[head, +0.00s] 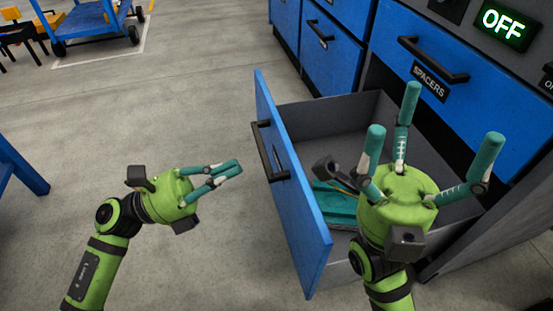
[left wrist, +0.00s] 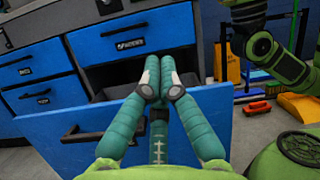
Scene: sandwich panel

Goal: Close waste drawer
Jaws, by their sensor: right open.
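The waste drawer's blue front panel (head: 288,195) stands pulled out from the cabinet, with a black handle (head: 268,150) on its outer face. The grey drawer interior (head: 320,120) is open and holds teal items (head: 335,207), partly hidden by my right gripper. My left gripper (head: 238,168) has its fingers together and empty, left of the front panel, pointing at it with a small gap. In the left wrist view the panel (left wrist: 55,125) lies behind the fingers. My right gripper (head: 425,122) is open and empty, fingers spread, over the drawer in view.
A closed drawer labelled SPACERS (head: 455,100) sits above the open drawer. More closed blue drawers (head: 330,55) stand beyond it. A blue cart (head: 90,20) is at the far left. The floor left of the drawer is clear.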

